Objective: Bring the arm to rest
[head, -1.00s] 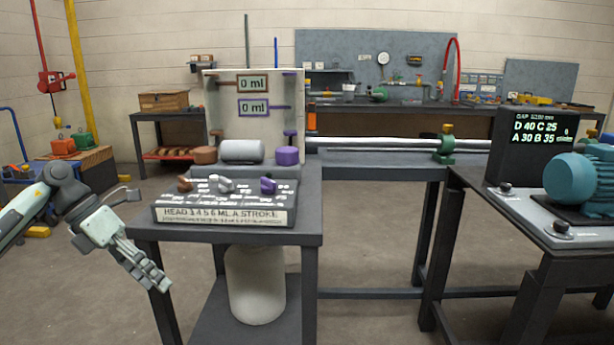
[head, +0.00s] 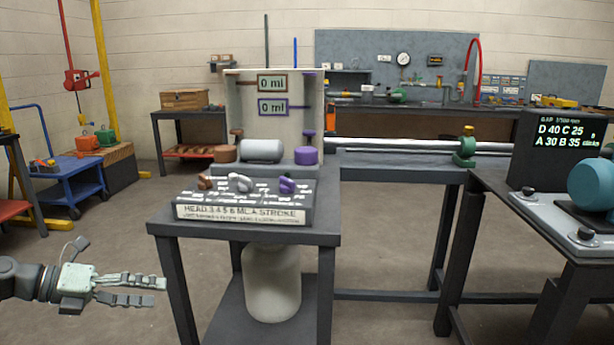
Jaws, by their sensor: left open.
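My left gripper (head: 140,291) is at the lower left in the head view. Its fingers point right and are apart, with nothing between them. It hangs over the floor, left of the front leg of the dark pump table (head: 330,218) and below the tabletop, apart from it in the picture. The wrist and forearm come in from the left edge. My right gripper is not in view.
The table carries a labelled control box (head: 240,214) with three knobs and a panel with two "0 ml" displays. A white tank (head: 272,285) stands beneath. A teal motor (head: 590,184) is at right, a blue cart (head: 75,178) at left. Floor around the gripper is clear.

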